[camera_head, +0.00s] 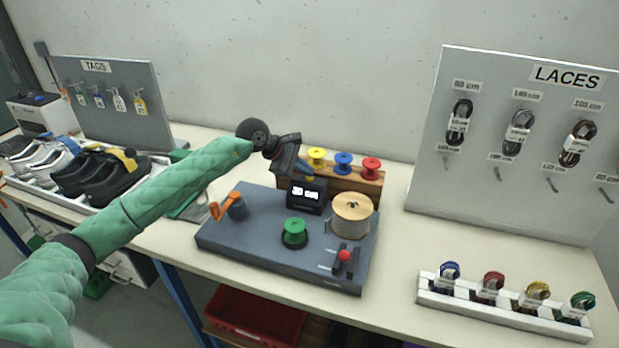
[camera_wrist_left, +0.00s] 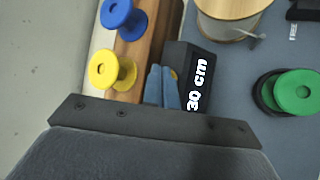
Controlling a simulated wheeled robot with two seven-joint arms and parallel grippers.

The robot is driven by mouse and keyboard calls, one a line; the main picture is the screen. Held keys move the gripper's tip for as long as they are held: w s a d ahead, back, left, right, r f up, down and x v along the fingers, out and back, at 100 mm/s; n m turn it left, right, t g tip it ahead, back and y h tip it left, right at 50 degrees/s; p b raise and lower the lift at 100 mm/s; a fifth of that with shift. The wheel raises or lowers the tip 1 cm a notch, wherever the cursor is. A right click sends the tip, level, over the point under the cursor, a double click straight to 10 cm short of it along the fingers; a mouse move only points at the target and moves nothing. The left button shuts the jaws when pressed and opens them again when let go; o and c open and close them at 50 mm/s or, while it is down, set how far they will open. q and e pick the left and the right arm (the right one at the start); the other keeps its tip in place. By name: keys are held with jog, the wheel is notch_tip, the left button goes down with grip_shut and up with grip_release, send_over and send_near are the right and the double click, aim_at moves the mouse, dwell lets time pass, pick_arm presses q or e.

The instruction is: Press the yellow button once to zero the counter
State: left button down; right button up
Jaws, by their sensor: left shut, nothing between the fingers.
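The counter (camera_head: 306,195) is a dark box on the grey machine base, and its display reads 30 cm. It also shows in the left wrist view (camera_wrist_left: 190,70). A small yellow spot, apparently the yellow button (camera_wrist_left: 174,73), shows at the counter's top beside my fingertips; most of it is hidden. My left gripper (camera_head: 308,177) reaches in from the left and points down just above the counter. Its blue fingers (camera_wrist_left: 166,88) are together and empty in the left wrist view. I cannot tell whether they touch the button. My right gripper is in neither view.
A wooden rack (camera_head: 345,185) behind the counter carries yellow (camera_head: 317,155), blue and red spools. Shoes lie at left.

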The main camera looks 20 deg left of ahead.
pick_arm(q)
jog(key=shift+f+b, duration=0.25)
jog(key=shift+b, duration=0.05)
jog(key=shift+r, duration=0.2)
dwell(0.6)
jog(key=shift+r, duration=0.7)
jog(key=shift+r, duration=2.5)
